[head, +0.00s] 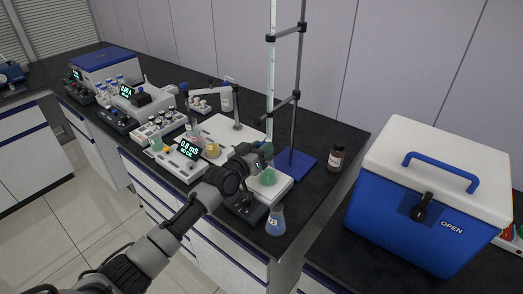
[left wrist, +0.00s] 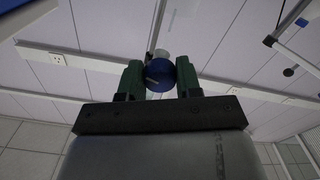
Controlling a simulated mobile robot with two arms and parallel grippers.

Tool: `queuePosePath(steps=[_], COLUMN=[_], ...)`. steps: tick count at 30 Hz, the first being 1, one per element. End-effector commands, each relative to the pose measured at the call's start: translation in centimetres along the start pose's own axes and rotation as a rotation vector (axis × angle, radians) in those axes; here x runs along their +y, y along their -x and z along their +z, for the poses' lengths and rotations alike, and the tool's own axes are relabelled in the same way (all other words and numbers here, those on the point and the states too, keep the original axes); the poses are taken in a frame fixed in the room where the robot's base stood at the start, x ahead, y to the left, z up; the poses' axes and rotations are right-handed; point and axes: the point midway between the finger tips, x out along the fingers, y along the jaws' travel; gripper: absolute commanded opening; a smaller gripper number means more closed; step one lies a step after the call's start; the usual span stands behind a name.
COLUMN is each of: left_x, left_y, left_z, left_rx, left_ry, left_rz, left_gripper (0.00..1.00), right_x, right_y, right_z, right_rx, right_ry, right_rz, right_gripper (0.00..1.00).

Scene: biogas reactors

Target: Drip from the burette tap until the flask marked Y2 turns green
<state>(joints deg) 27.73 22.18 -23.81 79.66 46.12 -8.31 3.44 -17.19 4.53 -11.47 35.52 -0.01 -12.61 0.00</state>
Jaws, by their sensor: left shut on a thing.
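The burette (head: 271,85) is a tall clear tube clamped upright on a stand with a blue base (head: 307,164). My left gripper (head: 257,154) is at its lower end. In the left wrist view my left gripper (left wrist: 159,78) is shut on the round blue burette tap (left wrist: 158,70). A flask (head: 268,177) with green contents stands under the burette on a white plate (head: 284,185); my gripper partly covers this area, and I cannot read a mark on the flask. A flask with blue contents (head: 276,222) stands in front; its label is too small to read surely. My right gripper is not in view.
Flasks with yellow contents (head: 212,150) stand left of my gripper, near a meter (head: 187,158) reading 0.8 mS. A brown bottle (head: 336,158) stands right of the stand. A blue and white cool box (head: 431,190) fills the right side. The bench's front edge runs below my arm.

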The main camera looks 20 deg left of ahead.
Motion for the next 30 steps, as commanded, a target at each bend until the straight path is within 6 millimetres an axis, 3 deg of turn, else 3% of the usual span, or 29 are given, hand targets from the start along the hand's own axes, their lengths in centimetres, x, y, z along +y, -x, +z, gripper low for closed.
queuePosePath(steps=[15,30], left_x=[0.02,0.0], left_y=[0.02,0.02], left_z=[0.03,-0.01], left_rx=[0.0,0.0], left_ry=[0.306,0.351], left_rz=[0.0,0.0], left_gripper=[0.1,0.1], right_x=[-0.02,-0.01], right_y=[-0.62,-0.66], right_z=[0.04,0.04], right_rx=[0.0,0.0], right_ry=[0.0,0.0], right_rz=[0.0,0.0], right_gripper=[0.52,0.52])
